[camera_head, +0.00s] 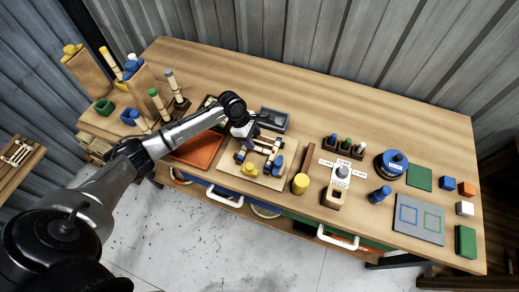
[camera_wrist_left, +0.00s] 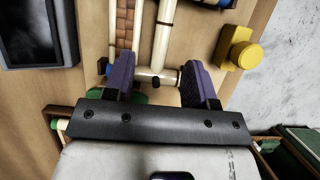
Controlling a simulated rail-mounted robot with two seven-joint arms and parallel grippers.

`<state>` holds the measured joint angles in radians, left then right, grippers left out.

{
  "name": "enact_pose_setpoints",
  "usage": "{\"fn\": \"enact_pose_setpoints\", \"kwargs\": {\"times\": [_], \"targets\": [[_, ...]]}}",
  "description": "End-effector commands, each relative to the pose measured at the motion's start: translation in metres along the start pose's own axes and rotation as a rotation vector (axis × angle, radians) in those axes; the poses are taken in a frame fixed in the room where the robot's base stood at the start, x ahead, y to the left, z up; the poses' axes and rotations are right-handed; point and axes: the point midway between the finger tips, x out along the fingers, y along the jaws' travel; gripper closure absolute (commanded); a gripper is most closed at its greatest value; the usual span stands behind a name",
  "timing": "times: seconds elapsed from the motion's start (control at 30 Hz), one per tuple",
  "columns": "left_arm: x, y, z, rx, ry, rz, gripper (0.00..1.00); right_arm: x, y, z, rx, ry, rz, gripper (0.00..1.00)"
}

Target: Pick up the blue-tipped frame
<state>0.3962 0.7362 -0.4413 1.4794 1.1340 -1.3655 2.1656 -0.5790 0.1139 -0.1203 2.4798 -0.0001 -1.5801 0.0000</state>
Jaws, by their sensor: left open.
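The blue-tipped frame (camera_head: 266,150), made of pale rattan rods with dark bands, lies on a light wooden board (camera_head: 262,178) in the middle of the table. My left gripper (camera_head: 244,129) is over the far left part of this frame and hides some of it. In the left wrist view the purple fingers of my left gripper (camera_wrist_left: 157,72) are open, one on each side of a short crosswise part of the frame (camera_wrist_left: 164,32). A blue tip shows just left of the left finger. I cannot tell whether the fingers touch the rod. My right gripper is not in view.
A dark tray (camera_head: 274,119) stands behind the board, and an orange tray (camera_head: 198,150) lies to its left. A yellow knobbed piece (camera_head: 300,184) stands at the board's right corner. Rod holders stand at left.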

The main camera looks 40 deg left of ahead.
Motion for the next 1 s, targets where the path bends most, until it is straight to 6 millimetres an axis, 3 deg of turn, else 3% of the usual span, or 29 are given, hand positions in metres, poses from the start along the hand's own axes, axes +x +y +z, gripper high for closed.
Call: {"fn": "enact_pose_setpoints", "kwargs": {"times": [0.27, 0.6, 0.87, 1.0], "targets": [[0.011, -0.001, 0.001, 0.001, 0.001, -0.002, 0.49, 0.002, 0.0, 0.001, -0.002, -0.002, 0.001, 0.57], [0.051, -0.002, 0.002, 0.0, 0.001, 0.0, 0.49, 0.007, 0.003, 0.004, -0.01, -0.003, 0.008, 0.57], [0.054, -0.002, 0.002, 0.001, 0.001, 0.001, 0.49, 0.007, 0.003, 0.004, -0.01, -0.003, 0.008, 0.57], [0.054, -0.003, 0.002, 0.001, 0.001, 0.001, 0.62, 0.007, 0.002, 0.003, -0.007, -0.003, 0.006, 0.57]]}}
